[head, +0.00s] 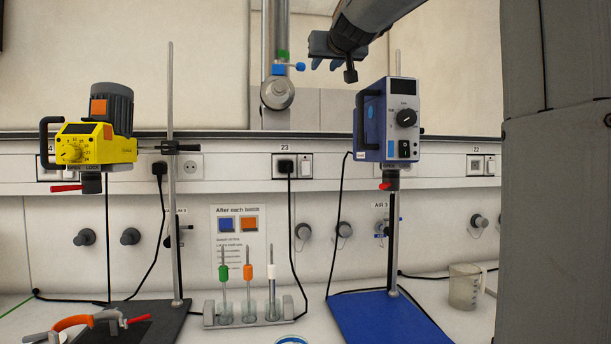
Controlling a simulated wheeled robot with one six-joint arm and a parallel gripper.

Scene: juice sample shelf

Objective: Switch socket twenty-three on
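Socket twenty-three (294,166) is on the white wall rail in the middle of the head view, under a label reading 23. A black plug (285,167) sits in its left half, with a cable hanging down. A white rocker switch (306,166) is in its right half; its on or off position is too small to tell. My gripper (335,62) is high at the top, above and slightly right of the socket and well apart from it. Its fingers are small and partly hidden, so I cannot tell whether they are open.
A blue stirrer (388,121) on a stand is right of the socket, and a yellow stirrer (95,142) is at left. A tube rack (247,316) stands below. Socket 22 (481,165) is farther right. The rail front between rod and blue stirrer is clear.

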